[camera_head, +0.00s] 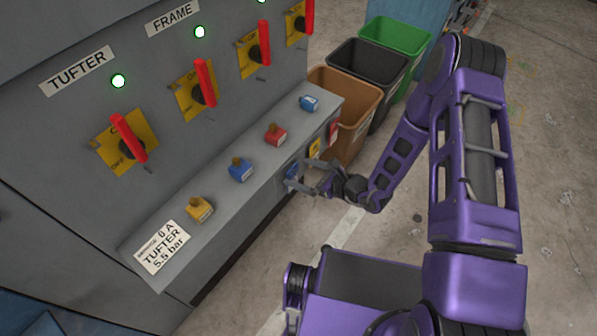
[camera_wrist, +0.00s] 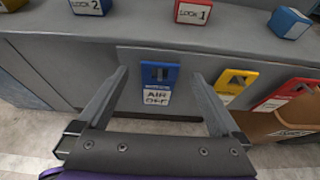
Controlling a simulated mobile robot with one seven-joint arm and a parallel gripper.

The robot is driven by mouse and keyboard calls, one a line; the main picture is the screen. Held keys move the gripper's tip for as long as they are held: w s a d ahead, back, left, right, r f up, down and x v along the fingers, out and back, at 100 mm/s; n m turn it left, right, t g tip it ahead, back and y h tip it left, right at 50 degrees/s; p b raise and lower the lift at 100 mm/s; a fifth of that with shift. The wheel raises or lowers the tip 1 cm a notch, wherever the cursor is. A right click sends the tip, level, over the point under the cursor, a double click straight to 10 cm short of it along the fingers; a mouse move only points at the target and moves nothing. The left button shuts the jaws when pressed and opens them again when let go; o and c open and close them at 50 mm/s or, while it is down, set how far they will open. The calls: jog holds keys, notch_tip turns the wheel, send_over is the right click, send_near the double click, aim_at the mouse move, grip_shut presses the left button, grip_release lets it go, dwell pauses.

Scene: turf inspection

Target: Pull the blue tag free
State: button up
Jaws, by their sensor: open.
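The blue tag (camera_wrist: 158,76) hangs on the front face of the grey ledge, with a white label reading "AIR OFF" below its slotted top. In the head view the blue tag (camera_head: 292,172) is partly hidden by my gripper (camera_head: 305,180). My gripper is open, and in the wrist view its two fingers (camera_wrist: 158,80) stand apart on the left and right of the tag. Nothing is held between them. I cannot tell how far the fingertips are from the ledge face.
A yellow tag (camera_wrist: 232,85) and a red tag (camera_wrist: 287,95) hang to the right of the blue one. Several coloured padlocks, including a red one (camera_head: 275,134), sit on the ledge top (camera_head: 220,190). A brown bin (camera_head: 348,120) stands close behind the tags.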

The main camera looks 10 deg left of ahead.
jog(key=shift+x, duration=0.8)
jog(key=shift+c, duration=0.3)
jog(key=c, duration=1.4)
jog(key=shift+r, duration=0.1)
jog(key=shift+r, duration=0.15)
jog(key=shift+r+p, duration=0.25)
jog(key=shift+p, duration=0.05)
jog(key=shift+s+d, duration=0.15)
jog(key=shift+d, duration=0.15)
jog(key=shift+s+d, duration=0.25)
jog(key=shift+d, duration=0.4)
jog(key=shift+s+d, duration=0.3)
jog(key=shift+d, duration=0.4)
jog(key=shift+d, duration=0.15)
